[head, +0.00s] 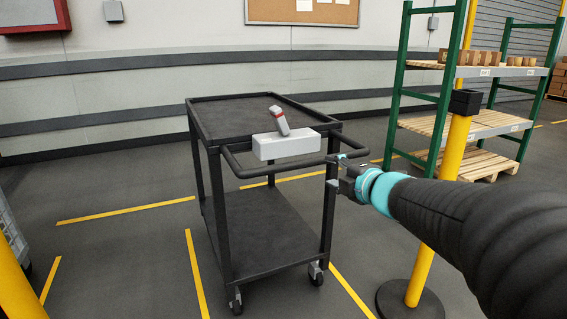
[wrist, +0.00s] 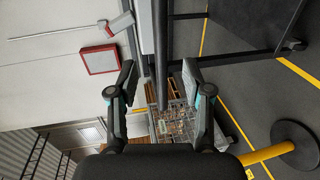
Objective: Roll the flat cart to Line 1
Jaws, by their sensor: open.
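The flat cart (head: 250,200) is a dark two-shelf trolley on casters, standing upright on the floor. Its bar handle (head: 300,163) loops out at the near side and shows as a dark bar in the wrist view (wrist: 160,50). A light grey box (head: 286,145) with a tilted grey and red lever sits at the handle side. My gripper (head: 343,172) is open at the right part of the handle. In the wrist view the handle bar lies between my spread fingers (wrist: 158,85); I cannot tell whether they touch it. No Line 1 label is readable.
Yellow floor lines (head: 197,272) run beside the cart. A yellow post (head: 440,200) on a round black base stands right of it. A green rack (head: 440,100) with pallets and boxes is behind right. Another yellow post (head: 18,285) is at left. Floor left of the cart is open.

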